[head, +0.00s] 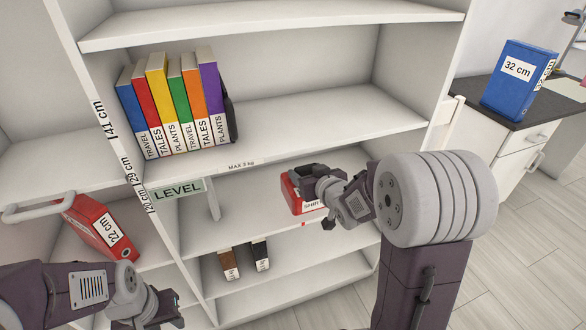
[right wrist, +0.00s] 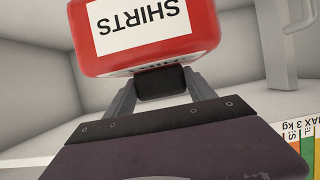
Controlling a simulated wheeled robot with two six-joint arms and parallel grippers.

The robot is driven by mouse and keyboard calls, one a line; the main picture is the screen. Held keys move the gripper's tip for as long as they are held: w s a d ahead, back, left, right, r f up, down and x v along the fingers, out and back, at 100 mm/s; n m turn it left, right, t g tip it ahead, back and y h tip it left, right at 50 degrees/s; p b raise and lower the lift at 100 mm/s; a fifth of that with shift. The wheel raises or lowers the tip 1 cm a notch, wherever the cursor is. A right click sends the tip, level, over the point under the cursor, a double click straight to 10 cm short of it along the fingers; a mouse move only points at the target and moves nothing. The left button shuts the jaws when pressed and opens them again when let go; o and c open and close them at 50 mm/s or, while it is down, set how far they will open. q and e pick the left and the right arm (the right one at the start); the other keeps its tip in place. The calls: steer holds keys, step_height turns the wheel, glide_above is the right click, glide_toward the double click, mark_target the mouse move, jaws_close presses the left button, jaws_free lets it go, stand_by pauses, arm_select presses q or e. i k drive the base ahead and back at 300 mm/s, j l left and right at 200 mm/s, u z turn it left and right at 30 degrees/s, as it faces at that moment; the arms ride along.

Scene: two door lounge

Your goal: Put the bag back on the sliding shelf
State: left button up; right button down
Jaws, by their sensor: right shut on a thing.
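A red item with a white SHIRTS label (head: 290,197) is in my right gripper (head: 312,182), inside the shelf bay under the MAX 3 kg board. In the right wrist view the red item (right wrist: 205,55) fills the top, its label upside down, and the gripper (right wrist: 162,84) is shut on it. I cannot tell whether its base touches the shelf (head: 240,228) below. A red 22 cm bag (head: 92,225) leans in the left bay. A blue 32 cm bag (head: 518,78) stands on the right counter. My left gripper (head: 152,308) is low at the left; its jaw state is unclear.
Several coloured books (head: 172,105) stand on the board above, over a LEVEL sign (head: 178,190). A brown item (head: 229,263) and a black item (head: 261,254) stand on a lower shelf. A pale handle bar (head: 35,207) juts out at left. A dark-topped counter (head: 480,100) is at right.

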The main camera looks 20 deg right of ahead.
mark_target(54, 170)
steer(key=j, duration=0.45)
steer(key=k+j+z, duration=0.15)
steer(key=j, duration=0.75)
steer(key=j+z, duration=0.15)
steer(key=j, duration=0.3)
steer(key=k+j, duration=0.15)
steer(key=j, duration=0.3)
steer(key=k+j+z, duration=0.15)
steer(key=j, duration=0.7)
steer(key=k+j+z, duration=0.15)
steer(key=j, duration=0.25)
